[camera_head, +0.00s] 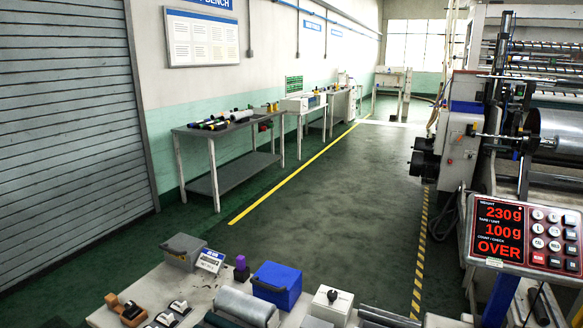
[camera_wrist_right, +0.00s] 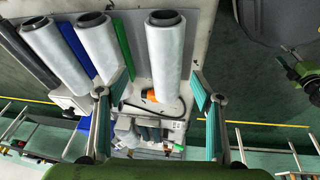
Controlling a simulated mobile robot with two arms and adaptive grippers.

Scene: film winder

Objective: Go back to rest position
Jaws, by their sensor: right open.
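My right gripper (camera_wrist_right: 160,78) shows only in the right wrist view. Its two teal-padded fingers are spread wide apart with no object held between them. A pale film roll (camera_wrist_right: 164,50) with a dark core lies beyond the fingers, seen between their tips. Whether the fingers touch it cannot be told, but a gap shows on both sides. My left gripper is in neither view, and no arm shows in the head view.
A near table (camera_head: 205,300) holds a blue box (camera_head: 276,284), a grey box (camera_head: 185,250) and rolls. A display (camera_head: 525,237) reads 230g, 100g, OVER. The winding machine (camera_head: 460,140) stands right, a bench (camera_head: 225,135) left. The floor between is clear. Two more rolls (camera_wrist_right: 55,52) (camera_wrist_right: 100,45) lie left.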

